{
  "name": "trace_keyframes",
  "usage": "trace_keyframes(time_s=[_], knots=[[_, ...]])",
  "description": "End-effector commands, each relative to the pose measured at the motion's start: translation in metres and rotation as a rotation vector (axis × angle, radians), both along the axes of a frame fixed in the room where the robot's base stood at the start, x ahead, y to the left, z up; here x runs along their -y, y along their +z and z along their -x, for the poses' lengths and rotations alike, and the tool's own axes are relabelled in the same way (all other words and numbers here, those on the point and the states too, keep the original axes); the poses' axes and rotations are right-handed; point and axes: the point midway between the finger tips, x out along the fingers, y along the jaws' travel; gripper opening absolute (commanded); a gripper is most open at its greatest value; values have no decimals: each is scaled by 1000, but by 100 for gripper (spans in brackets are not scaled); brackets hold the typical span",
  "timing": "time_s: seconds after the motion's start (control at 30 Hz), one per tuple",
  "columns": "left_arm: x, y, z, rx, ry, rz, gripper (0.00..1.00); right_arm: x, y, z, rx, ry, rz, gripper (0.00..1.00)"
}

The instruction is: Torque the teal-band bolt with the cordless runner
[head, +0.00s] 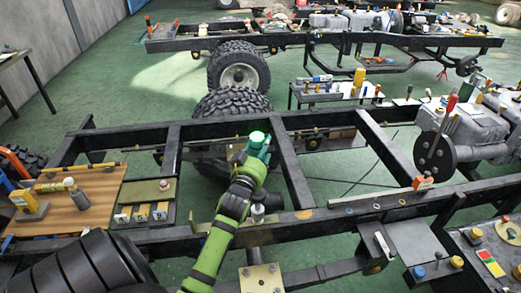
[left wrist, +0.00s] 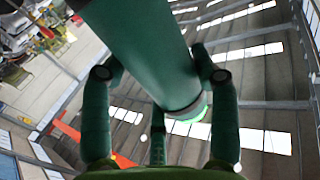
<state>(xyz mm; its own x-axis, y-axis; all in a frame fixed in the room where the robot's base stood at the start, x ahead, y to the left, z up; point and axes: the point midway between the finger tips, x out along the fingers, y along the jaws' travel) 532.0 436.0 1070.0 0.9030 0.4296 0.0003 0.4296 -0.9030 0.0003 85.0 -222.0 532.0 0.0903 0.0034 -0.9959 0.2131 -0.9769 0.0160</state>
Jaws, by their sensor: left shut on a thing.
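My left gripper (head: 257,152) is raised over the opening of the near chassis frame and is shut on a dark green cylinder (left wrist: 150,45). In the left wrist view its fingers stand on both sides of this cylinder, which has a brighter green band near one end. In the head view the cylinder's bright green end (head: 256,138) shows above the fingers. It may be the cordless runner; I cannot tell for sure. I cannot make out a teal band on any bolt. My right gripper is not in view.
The near black chassis frame (head: 335,213) crosses the view. A wooden board (head: 92,208) with small parts lies at the left, beside a tray with yellow-and-white blocks (head: 142,213). Tyres (head: 238,68) stand behind. A grey engine unit (head: 478,128) is at the right.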

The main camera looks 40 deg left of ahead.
Motion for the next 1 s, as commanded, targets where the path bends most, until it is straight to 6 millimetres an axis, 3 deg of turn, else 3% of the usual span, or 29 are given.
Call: trace_keyframes(time_s=[1.0], knots=[[0, -6, -1, 11, -1, -5, 2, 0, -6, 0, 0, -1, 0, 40]])
